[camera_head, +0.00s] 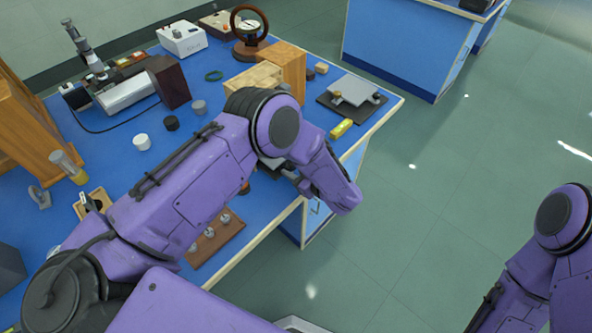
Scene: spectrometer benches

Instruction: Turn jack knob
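My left arm reaches across the bench and bends down at its front edge. My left gripper (306,187) is a small dark shape there, mostly hidden by my purple arm; its finger gap does not show. A grey metal piece (272,163), possibly part of the jack, shows just left of the gripper, largely covered by my arm. I cannot tell whether they touch, and no knob shows clearly there. A flat grey plate device with small knobs (354,91) stands on a dark base at the bench's right end, apart from the gripper. My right gripper is out of view.
The blue bench (107,163) carries wooden blocks (281,66), a yellow block (341,128), a brown board with metal pieces (215,238), a white cup (141,141) and a microscope-like instrument (88,52). Open green floor (440,190) lies right of the bench.

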